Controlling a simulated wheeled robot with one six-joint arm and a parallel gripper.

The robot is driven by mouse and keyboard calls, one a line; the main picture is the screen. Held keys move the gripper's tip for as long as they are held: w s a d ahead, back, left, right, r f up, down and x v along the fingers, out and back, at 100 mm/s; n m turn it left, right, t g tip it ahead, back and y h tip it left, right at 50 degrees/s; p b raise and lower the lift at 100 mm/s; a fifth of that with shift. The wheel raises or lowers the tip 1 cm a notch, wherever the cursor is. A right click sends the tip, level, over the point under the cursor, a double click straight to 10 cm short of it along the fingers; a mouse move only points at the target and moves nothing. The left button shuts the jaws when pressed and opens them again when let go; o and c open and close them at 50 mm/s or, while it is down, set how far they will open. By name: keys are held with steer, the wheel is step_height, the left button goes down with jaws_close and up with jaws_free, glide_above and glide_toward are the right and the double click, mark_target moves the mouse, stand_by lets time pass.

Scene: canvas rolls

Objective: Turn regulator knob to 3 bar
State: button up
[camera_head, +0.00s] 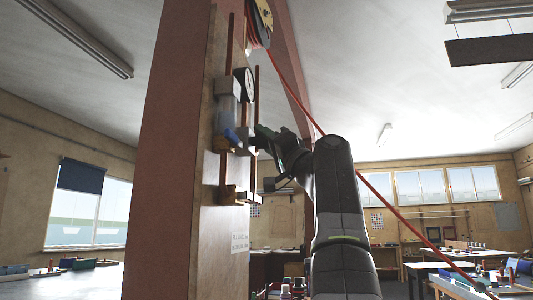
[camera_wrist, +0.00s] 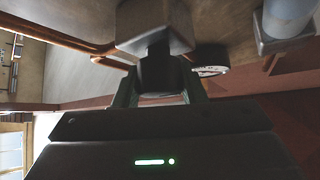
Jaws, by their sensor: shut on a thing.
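The black regulator knob (camera_wrist: 160,72) sits below the grey regulator body (camera_wrist: 153,25) in the wrist view. My gripper (camera_wrist: 158,90) has its green fingers on both sides of the knob and is shut on it. In the head view my gripper (camera_head: 264,137) reaches the post from the right, and the knob is hard to make out there. A round pressure gauge (camera_head: 244,84) is mounted on the post above my gripper. In the wrist view the gauge (camera_wrist: 210,70) shows edge-on, partly behind a finger, so its reading cannot be told.
The fittings hang on a tall wooden post (camera_head: 178,170) with copper pipes close by. A clear bowl (camera_wrist: 290,15) is near the knob. A red rope (camera_head: 295,92) slants down from a pulley (camera_head: 260,25), passing behind my arm. Work tables stand further back.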

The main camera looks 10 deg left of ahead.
steer(key=shift+n+g+y+b, duration=0.4)
steer(key=shift+n+g+b, duration=0.1)
steer(key=shift+n, duration=0.3)
steer(key=o, duration=1)
steer(key=shift+f, duration=0.1)
steer(key=shift+d+f, duration=0.25)
steer(key=b+v, duration=0.4)
steer(key=v, duration=0.9)
steer(key=shift+s, duration=0.15)
steer(key=shift+a+r, duration=0.1)
steer(key=p+x, duration=0.4)
steer(key=x, duration=0.9)
steer(key=shift+a+r, duration=0.15)
steer(key=shift+r, duration=0.15)
